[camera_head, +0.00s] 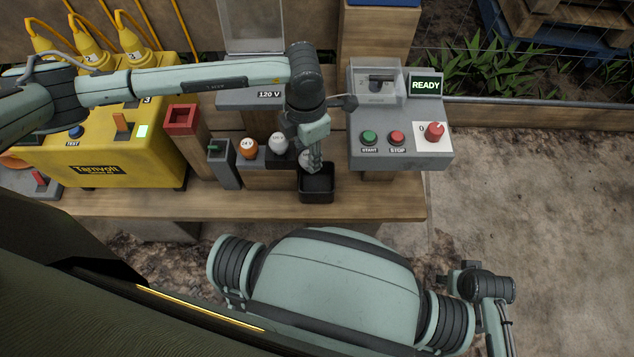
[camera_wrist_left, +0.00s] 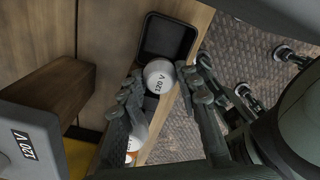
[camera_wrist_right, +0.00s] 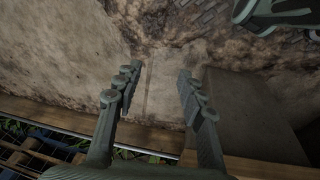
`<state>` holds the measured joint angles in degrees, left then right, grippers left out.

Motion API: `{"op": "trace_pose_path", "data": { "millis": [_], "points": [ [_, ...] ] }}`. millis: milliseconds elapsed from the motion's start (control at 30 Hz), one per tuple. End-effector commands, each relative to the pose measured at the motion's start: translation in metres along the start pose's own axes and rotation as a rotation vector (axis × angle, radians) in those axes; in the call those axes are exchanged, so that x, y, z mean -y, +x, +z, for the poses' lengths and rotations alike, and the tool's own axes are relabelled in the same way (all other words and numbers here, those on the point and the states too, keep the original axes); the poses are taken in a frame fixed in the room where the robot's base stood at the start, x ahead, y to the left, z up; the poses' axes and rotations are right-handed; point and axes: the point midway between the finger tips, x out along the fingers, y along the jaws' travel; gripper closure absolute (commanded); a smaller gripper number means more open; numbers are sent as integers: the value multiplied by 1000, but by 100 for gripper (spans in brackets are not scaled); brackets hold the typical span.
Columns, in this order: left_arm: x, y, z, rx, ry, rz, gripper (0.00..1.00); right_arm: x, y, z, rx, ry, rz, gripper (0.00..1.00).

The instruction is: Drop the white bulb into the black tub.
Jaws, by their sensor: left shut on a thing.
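My left gripper (camera_head: 311,160) is shut on a white bulb (camera_head: 305,158) marked 120 V. The arm reaches in from the left with the gripper pointing down. The bulb also shows in the left wrist view (camera_wrist_left: 158,75), between the fingertips and next to the tub's near rim. The black tub (camera_head: 317,197) stands on the wooden bench, just below and in front of the gripper. In the left wrist view the tub (camera_wrist_left: 168,36) looks open and empty. My right gripper (camera_wrist_right: 158,95) is open and empty, away from the bench objects.
Another white bulb (camera_head: 279,142) and an orange bulb (camera_head: 248,148) stand left of the tub. A grey control panel (camera_head: 400,158) with a READY display (camera_head: 426,85) is on the right. A yellow Tarnvolt box (camera_head: 100,165) and red-topped post (camera_head: 182,118) are on the left.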

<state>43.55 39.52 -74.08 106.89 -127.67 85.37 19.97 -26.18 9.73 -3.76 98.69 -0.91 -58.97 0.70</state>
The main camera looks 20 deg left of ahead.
Motion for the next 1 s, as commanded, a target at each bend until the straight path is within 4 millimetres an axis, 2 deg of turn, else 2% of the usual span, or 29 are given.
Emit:
{"op": "trace_pose_path", "data": {
  "millis": [233,533,567,700,767,1000],
  "points": [
    [0,7,0,0,1,-1,100,0,-12,-10,-12,11,-2,60],
    [0,7,0,0,1,-1,100,-1,-14,-11,-12,12,-3,60],
    [0,7,0,0,1,-1,65,-1,-14,-11,-12,12,-3,60],
    [0,7,0,0,1,-1,48,-1,-14,-11,-12,12,-3,60],
    [0,7,0,0,1,0,43,-1,-14,-11,-12,12,-3,60],
    [-1,7,-1,-2,0,1,43,-1,-14,-11,-12,12,-3,60]
  ]
}}
